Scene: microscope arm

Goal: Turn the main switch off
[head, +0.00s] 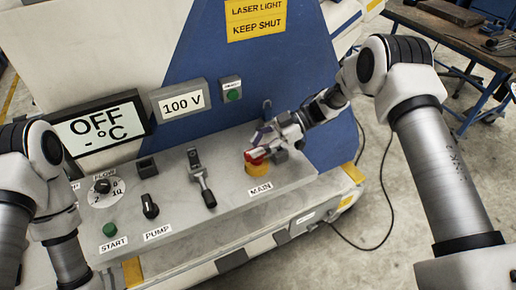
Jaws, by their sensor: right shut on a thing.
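The main switch (257,166) has a red handle on a yellow base, above the label MAIN on the grey control panel. My right gripper (258,152) reaches it from the upper right and is shut on the red handle. The fingers hide part of the handle, so its exact angle is hard to tell. My left arm (40,180) stands at the left edge, in front of the panel's left end; its gripper is out of view.
The panel (225,195) also carries a lever (203,180), a black PUMP knob (150,206), a FLOW dial (103,187) and a green START button (109,229). Displays read OFF (98,125) and 100 V (182,101). A workbench (450,30) stands at the upper right.

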